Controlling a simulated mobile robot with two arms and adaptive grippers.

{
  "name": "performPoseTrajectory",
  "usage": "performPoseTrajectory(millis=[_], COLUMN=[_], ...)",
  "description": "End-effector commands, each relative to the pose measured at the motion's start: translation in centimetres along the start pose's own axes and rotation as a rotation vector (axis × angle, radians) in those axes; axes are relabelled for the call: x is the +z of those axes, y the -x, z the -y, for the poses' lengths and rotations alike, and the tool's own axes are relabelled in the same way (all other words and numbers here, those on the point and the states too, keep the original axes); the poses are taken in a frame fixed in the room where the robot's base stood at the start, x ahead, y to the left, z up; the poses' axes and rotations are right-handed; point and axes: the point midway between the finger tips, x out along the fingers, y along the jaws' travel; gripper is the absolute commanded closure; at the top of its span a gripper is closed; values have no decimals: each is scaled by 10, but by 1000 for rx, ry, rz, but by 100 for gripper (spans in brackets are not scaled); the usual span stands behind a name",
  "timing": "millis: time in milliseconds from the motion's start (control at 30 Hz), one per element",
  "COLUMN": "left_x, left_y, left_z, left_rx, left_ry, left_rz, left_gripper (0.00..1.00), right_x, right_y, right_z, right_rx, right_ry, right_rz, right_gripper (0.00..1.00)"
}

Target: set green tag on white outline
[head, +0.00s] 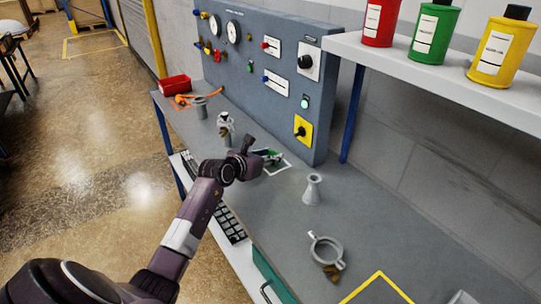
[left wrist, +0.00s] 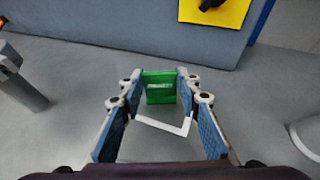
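The green tag (left wrist: 160,88) is between the fingertips of my left gripper (left wrist: 160,82) in the left wrist view, with a finger against each side. In the head view my left gripper (head: 271,156) is over the grey bench top, by the blue panel. The white outline (head: 282,169) on the bench lies around and under the fingertips there. In the left wrist view part of the white outline (left wrist: 162,126) shows between the fingers, on the near side of the tag; the rest is hidden. Whether the tag touches the bench is unclear. My right gripper is not in view.
A grey funnel-shaped part (head: 312,190) stands right of the outline. A ring clamp (head: 326,251) and a yellow outline (head: 378,289) are nearer. Grey fittings (head: 225,124) and a red bin (head: 174,86) are farther left. The blue control panel (head: 262,75) rises behind.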

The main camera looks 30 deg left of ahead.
Motion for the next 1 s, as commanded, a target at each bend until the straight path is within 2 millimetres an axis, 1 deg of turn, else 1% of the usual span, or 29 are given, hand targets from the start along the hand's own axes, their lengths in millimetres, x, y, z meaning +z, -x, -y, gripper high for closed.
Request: performPoseTrajectory(millis=[33, 133, 167, 433, 533, 667, 1000], left_x=[-1, -1, -1, 1, 1, 0, 0], left_y=[0, 0, 0, 1, 5, 21, 87], left_z=[0, 0, 0, 0, 0, -1, 0], left_rx=[0, 0, 0, 0, 0, 1, 1], left_ry=[0, 0, 0, 0, 0, -2, -3], left_rz=[-2, -2, -2, -2, -3, -2, -3], left_gripper=[64, 53, 52, 52, 52, 52, 52], right_x=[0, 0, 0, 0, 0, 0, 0], right_y=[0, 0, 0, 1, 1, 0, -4], right_z=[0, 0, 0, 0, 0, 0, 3], right_rx=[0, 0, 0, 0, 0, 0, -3], right_ry=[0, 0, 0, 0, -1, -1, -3], right_rz=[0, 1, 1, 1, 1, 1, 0], right_gripper=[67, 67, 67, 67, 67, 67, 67])
